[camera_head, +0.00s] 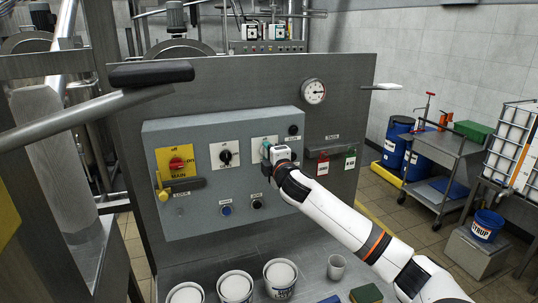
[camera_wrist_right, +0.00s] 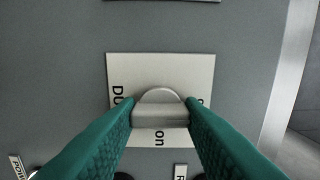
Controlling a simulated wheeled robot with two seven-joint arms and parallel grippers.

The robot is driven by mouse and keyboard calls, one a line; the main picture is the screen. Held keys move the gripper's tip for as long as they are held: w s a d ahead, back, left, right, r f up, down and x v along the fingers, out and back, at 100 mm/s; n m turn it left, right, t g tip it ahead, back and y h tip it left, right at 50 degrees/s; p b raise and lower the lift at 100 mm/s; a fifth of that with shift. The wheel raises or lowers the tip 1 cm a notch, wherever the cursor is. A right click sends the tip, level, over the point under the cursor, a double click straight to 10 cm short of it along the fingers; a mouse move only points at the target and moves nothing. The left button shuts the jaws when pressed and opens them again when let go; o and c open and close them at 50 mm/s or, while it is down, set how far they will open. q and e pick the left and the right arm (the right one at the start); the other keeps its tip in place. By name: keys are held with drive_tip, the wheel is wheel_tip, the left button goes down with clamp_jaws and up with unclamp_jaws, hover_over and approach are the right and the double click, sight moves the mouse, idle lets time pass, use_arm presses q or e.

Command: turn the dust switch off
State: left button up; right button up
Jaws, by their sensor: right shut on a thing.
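The dust switch is a grey rotary knob (camera_wrist_right: 160,115) on a pale square plate (camera_wrist_right: 160,68). The letters "DU" and the word "on" show on the plate in the right wrist view; the rest of the lettering is covered. In the head view the plate (camera_head: 257,141) is on the right half of the grey control panel, partly hidden by my gripper. My right gripper (camera_head: 266,153) is shut on the knob, with one green finger on each side of it in the wrist view. My left gripper is not in view.
The control panel (camera_head: 214,205) also carries a red main switch (camera_head: 177,163) on a yellow plate, a black knob (camera_head: 225,157) on a white plate, and buttons below. White tubs (camera_head: 235,286) stand under it. A trolley (camera_head: 436,147) is to the right.

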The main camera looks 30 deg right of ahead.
drive_tip(key=o, duration=1)
drive_tip(key=b+v, duration=0.5)
drive_tip(key=v, duration=0.7)
drive_tip(key=shift+f, duration=0.1)
